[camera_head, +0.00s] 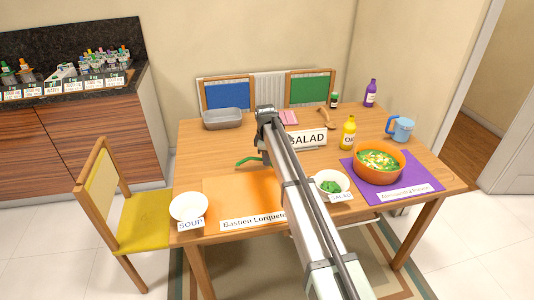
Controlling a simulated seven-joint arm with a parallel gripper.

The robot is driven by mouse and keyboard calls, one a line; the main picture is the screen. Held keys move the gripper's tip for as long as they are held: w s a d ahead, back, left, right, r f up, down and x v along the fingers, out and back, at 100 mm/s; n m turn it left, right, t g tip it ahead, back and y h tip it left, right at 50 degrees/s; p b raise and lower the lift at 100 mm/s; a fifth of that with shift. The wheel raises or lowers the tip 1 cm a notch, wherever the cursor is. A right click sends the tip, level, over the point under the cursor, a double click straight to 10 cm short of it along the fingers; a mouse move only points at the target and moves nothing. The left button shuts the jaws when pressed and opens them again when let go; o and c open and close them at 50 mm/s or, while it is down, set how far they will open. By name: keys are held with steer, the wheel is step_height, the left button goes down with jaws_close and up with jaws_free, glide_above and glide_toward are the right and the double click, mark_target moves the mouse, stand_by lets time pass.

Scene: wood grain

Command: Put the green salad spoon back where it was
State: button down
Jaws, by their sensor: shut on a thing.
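The green salad spoon (247,160) shows as a curved green piece just left of my arm, over the middle of the table. My gripper (263,150) points down behind my arm link and is shut on the spoon; its fingertips are mostly hidden. I cannot tell how high the spoon is above the table. A white bowl with green salad (331,186) stands right of my arm with a "SALAD" label in front. A larger "SALAD" sign (308,139) stands behind the spoon, partly covered by my arm.
An orange placemat (230,190) and a white soup bowl (188,207) are at front left. An orange pot (378,164) stands on a purple mat (422,176) at right. A yellow bottle (348,131), blue jug (401,128) and grey tray (226,119) stand farther back.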

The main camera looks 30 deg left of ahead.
steer(key=shift+f, duration=0.5)
steer(key=shift+f, duration=0.75)
stand_by(0.3)
steer(key=c, duration=1)
jaws_free()
steer(key=shift+c, duration=0.2)
